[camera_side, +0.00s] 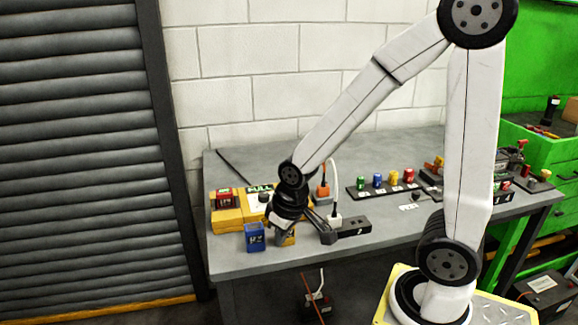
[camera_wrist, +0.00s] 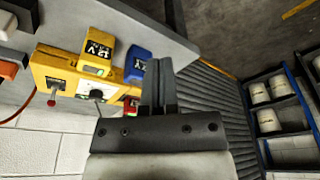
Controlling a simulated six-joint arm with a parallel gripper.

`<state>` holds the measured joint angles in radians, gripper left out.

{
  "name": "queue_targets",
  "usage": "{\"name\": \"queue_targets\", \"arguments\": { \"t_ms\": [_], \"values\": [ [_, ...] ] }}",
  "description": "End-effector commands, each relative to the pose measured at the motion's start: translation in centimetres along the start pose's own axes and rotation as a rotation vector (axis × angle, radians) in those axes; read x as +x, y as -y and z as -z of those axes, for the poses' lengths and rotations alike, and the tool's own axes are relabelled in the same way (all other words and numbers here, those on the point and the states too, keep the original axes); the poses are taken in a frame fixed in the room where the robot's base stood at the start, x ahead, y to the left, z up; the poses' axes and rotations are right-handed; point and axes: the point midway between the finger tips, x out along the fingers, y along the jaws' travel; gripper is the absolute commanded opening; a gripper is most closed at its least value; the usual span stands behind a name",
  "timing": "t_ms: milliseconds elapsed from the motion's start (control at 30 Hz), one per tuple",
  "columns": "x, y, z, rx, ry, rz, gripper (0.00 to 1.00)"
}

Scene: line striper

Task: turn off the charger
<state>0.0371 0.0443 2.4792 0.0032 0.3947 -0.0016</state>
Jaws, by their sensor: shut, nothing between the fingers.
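The yellow charger (camera_side: 228,218) lies on the left of the bench, partly hidden by my arm in the side view. The toggle's on or off position is unclear. My gripper (camera_side: 328,236) is near the bench's front edge, right of the batteries in the side view. Its fingers (camera_wrist: 158,65) are together and empty, apart from the charger in the wrist picture.
A blue battery (camera_side: 255,238) and a yellow battery (camera_side: 287,239) stand by the charger's front. A red battery (camera_side: 224,198) is at its left. A power strip (camera_side: 354,227) with a white plug (camera_side: 335,219) lies to the right. A row of coloured parts (camera_side: 393,178) stands farther back.

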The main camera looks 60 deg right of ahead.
Motion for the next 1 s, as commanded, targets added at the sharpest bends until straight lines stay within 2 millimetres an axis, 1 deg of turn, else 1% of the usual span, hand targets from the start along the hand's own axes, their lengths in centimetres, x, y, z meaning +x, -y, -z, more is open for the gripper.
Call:
{"name": "queue_targets", "arguments": {
  "t_ms": [33,267,467,700,867,1000],
  "values": [
    [0.0,-0.5,0.9,0.015,0.001,-0.003,0.00],
    [-0.1,-3.1,5.2,0.090,0.017,-0.015,0.00],
    [-0.2,-6.1,8.9,0.161,0.033,-0.025,0.00],
    [-0.4,-10.4,12.7,0.245,0.050,-0.034,0.00],
    [-0.5,-13.5,14.8,0.301,0.060,-0.039,0.00],
    [-0.6,-16.5,16.4,0.350,0.069,-0.043,0.00]
  ]
}}
